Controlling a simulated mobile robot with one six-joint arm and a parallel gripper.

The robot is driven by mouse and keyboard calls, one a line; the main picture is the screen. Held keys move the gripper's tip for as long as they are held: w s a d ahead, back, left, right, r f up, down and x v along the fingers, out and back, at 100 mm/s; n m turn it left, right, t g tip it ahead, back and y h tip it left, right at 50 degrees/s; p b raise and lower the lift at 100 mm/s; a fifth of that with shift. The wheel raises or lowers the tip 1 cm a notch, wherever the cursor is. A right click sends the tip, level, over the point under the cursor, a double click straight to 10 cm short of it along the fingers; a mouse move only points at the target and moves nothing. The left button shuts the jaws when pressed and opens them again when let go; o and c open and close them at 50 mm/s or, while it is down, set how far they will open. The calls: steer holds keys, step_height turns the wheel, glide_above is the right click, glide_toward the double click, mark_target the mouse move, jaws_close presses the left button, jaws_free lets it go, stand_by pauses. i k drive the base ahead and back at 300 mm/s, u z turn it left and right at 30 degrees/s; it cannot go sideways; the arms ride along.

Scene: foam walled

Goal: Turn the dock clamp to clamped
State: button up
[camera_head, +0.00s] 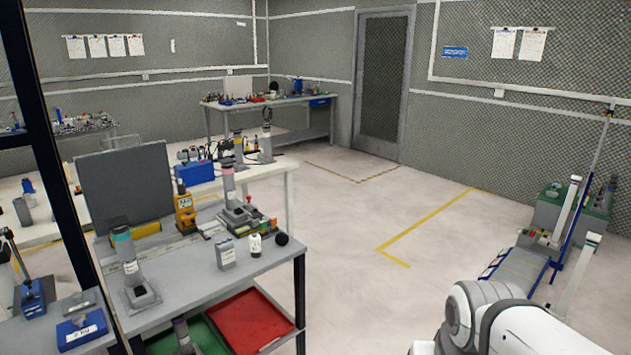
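I cannot pick out the dock clamp for sure. A low grey dock-like platform (522,268) with blue edges stands on the floor at the right. A white upright post (566,208) rises at its far end, and another white post (579,275) stands at its near right side. Small red and green parts sit on its far end, too small to read as a clamp or its state. My white arm link covers the floor at the bottom right, in front of the platform's near end. My gripper is not in view.
A grey workbench (205,285) with several devices and bottles stands at the left, with red (248,322) and green bins below. A dark post (42,150) crosses the far left. A back bench (275,104) lines the wall. The middle floor (350,240) is clear up to the door (384,85).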

mark_target(248, 197)
steer(key=z, duration=0.2)
steer(key=i, duration=1.55)
steer(key=u, duration=0.85)
steer(key=i, duration=1.1)
steer(key=u, duration=0.9)
